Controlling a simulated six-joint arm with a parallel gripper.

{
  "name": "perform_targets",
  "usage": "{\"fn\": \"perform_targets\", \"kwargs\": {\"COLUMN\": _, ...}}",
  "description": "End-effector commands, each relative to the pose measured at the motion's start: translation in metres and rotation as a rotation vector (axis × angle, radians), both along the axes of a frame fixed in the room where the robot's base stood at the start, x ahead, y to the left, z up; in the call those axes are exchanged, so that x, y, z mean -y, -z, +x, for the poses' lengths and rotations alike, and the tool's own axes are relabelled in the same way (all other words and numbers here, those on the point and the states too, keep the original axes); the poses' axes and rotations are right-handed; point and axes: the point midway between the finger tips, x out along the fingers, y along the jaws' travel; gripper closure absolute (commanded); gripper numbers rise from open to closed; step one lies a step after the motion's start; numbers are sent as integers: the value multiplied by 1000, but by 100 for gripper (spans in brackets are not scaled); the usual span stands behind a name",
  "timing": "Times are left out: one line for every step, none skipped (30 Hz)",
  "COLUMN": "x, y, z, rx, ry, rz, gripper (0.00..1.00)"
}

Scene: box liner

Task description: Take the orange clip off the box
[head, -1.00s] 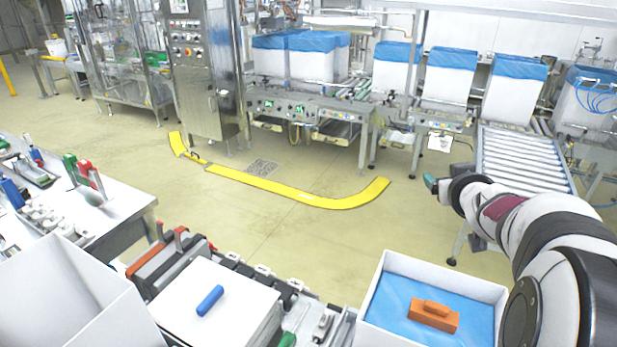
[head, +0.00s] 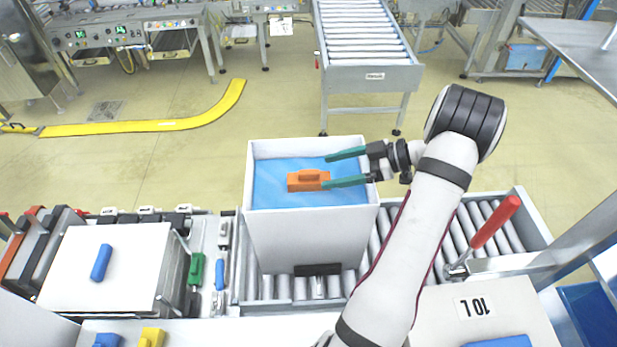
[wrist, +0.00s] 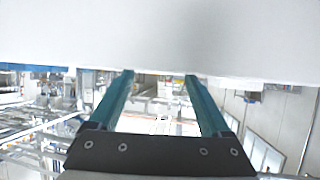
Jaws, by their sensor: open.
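The orange clip (head: 305,181) is a block with a raised grip, seen against the blue liner (head: 275,190) in the open white box (head: 308,235). My gripper (head: 328,171) reaches in from the right over the box's right side. Its two green fingers are spread and point left. In the head view the nearer fingertip overlaps the clip's right end; I cannot tell whether they touch. Nothing is between the fingers. In the wrist view the fingers (wrist: 160,80) are apart beneath a pale surface, and the clip does not show.
The box stands on a roller conveyor (head: 500,215). A red-handled lever (head: 495,223) rises to the right. A white-topped stand with a blue clip (head: 101,262) is at left. Green (head: 195,270) and blue handles lie between. Floor behind the box is clear.

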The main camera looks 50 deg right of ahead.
Motion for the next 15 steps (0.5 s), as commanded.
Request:
{"fn": "perform_targets", "kwargs": {"x": -4, "y": 4, "z": 6, "rx": -1, "ry": -3, "rz": 3, "gripper": 18}}
{"fn": "perform_targets", "kwargs": {"x": -7, "y": 7, "z": 11, "rx": -1, "ry": -3, "rz": 3, "gripper": 18}}
{"fn": "perform_targets", "kwargs": {"x": -11, "y": 12, "z": 17, "rx": -1, "ry": -4, "rz": 4, "gripper": 18}}
{"fn": "perform_targets", "kwargs": {"x": -14, "y": 15, "z": 22, "rx": -2, "ry": -4, "rz": 3, "gripper": 18}}
{"fn": "perform_targets", "kwargs": {"x": -16, "y": 18, "z": 26, "rx": -1, "ry": -4, "rz": 1, "gripper": 18}}
{"fn": "perform_targets", "kwargs": {"x": -20, "y": 21, "z": 31, "rx": 0, "ry": -4, "rz": 2, "gripper": 18}}
{"fn": "perform_targets", "kwargs": {"x": -22, "y": 23, "z": 34, "rx": 0, "ry": -4, "rz": 2, "gripper": 18}}
{"fn": "perform_targets", "kwargs": {"x": -23, "y": 24, "z": 36, "rx": 0, "ry": -1, "rz": 2, "gripper": 18}}
{"fn": "perform_targets", "kwargs": {"x": -24, "y": 25, "z": 38, "rx": -1, "ry": 0, "rz": 1, "gripper": 18}}
{"fn": "perform_targets", "kwargs": {"x": -25, "y": 25, "z": 39, "rx": 0, "ry": -1, "rz": 0, "gripper": 18}}
{"fn": "perform_targets", "kwargs": {"x": -25, "y": 26, "z": 39, "rx": 0, "ry": -1, "rz": 0, "gripper": 18}}
{"fn": "perform_targets", "kwargs": {"x": -25, "y": 26, "z": 39, "rx": 0, "ry": -1, "rz": 0, "gripper": 18}}
{"fn": "perform_targets", "kwargs": {"x": -25, "y": 25, "z": 39, "rx": 0, "ry": 0, "rz": 0, "gripper": 18}}
{"fn": "perform_targets", "kwargs": {"x": -25, "y": 25, "z": 39, "rx": 0, "ry": 0, "rz": 0, "gripper": 18}}
{"fn": "perform_targets", "kwargs": {"x": -25, "y": 25, "z": 39, "rx": 0, "ry": 0, "rz": 0, "gripper": 18}}
